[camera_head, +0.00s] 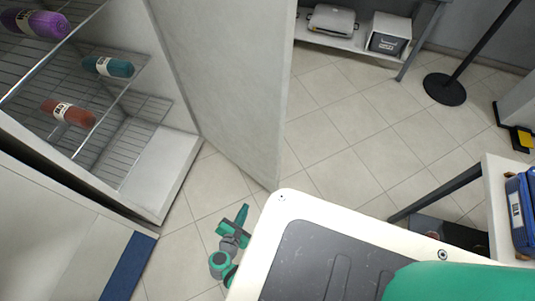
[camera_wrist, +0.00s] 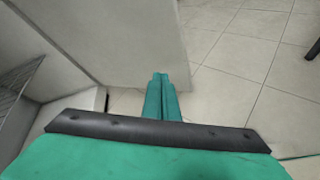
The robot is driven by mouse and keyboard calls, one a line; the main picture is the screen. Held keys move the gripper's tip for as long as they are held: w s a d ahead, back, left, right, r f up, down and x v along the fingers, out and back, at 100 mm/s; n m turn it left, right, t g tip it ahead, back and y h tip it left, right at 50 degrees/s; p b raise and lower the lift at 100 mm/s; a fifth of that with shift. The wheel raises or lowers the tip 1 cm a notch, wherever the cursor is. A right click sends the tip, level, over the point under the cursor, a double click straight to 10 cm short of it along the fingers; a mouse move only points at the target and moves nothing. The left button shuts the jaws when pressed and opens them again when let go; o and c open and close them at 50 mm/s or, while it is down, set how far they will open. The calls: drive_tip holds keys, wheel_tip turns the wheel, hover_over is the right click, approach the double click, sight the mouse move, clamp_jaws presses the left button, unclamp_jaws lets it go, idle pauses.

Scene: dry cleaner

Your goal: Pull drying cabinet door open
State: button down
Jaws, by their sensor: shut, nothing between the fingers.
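The drying cabinet (camera_head: 150,190) stands at the left of the head view, with its inside and wire shelves in plain sight. Its pale door (camera_head: 235,85) stands wide open, swung out to the right of the opening. In the wrist view the door (camera_wrist: 130,40) fills the upper middle. My gripper (camera_head: 242,214) is low in the head view, near the door's lower edge. In the wrist view its green fingers (camera_wrist: 161,78) are together with nothing between them, close to the door's edge. I cannot tell whether they touch the door. No handle shows.
Purple (camera_head: 40,24), teal (camera_head: 108,66) and red rolls (camera_head: 68,113) lie on the cabinet's shelves. A low shelf (camera_head: 352,42) with a grey box stands at the back. A black post base (camera_head: 444,89) and a table (camera_head: 505,215) stand right. Tiled floor between is clear.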

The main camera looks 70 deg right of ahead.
drive_tip(key=w+d+r+g+h, duration=0.2)
drive_tip(key=d+r+g+h, duration=0.15)
drive_tip(key=d+r, duration=0.25)
drive_tip(key=g, duration=0.4)
approach(273, 148)
drive_tip(key=shift+h, duration=0.45)
drive_tip(key=x, duration=0.6)
drive_tip(key=shift+s+d+f, duration=0.15)
drive_tip(key=shift+s+f, duration=0.2)
